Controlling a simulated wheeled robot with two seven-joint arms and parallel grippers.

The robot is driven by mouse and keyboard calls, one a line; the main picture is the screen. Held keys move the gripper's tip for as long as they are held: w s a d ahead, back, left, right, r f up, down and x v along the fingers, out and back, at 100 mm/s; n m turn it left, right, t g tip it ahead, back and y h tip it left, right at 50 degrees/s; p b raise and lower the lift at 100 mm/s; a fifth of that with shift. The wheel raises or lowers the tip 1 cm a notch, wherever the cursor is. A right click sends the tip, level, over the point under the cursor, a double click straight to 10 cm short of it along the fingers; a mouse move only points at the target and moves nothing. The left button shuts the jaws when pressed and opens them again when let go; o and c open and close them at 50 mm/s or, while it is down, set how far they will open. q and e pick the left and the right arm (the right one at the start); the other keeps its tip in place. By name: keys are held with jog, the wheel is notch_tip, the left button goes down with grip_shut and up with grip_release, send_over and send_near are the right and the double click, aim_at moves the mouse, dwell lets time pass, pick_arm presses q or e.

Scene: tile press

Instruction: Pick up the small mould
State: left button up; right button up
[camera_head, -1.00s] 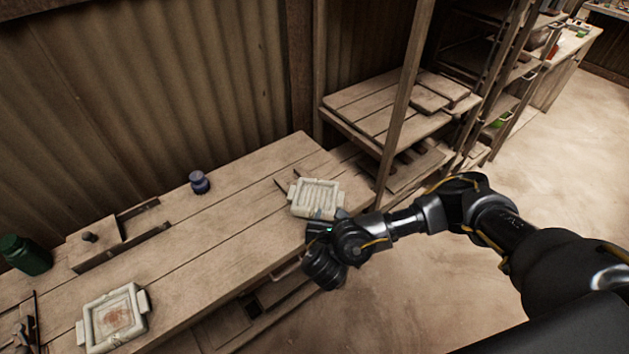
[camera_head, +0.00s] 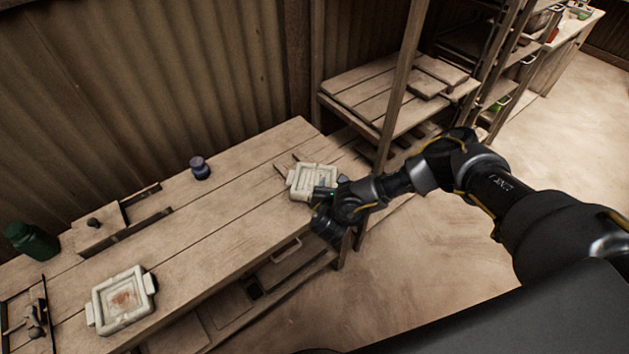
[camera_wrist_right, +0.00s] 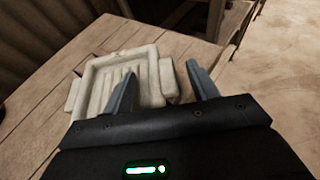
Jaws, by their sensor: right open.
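A pale, ribbed tray-like mould (camera_head: 303,181) with side lugs lies at the right end of the wooden bench. It also shows in the right wrist view (camera_wrist_right: 98,90). My right gripper (camera_wrist_right: 163,82) is open at this mould. In the wrist view one finger overlaps the mould's inside and the other is just past its right lug, so the right wall lies between them. I cannot tell whether they touch. A second pale mould (camera_head: 105,311) with a reddish-stained floor lies at the bench's left front. Which mould is smaller is hard to tell. My left gripper is not in view.
The bench (camera_head: 215,225) is clear between the moulds. A shelf post (camera_head: 400,85) rises right of the bench.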

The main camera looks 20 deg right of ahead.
jog(key=shift+x, duration=1.2)
grip_shut()
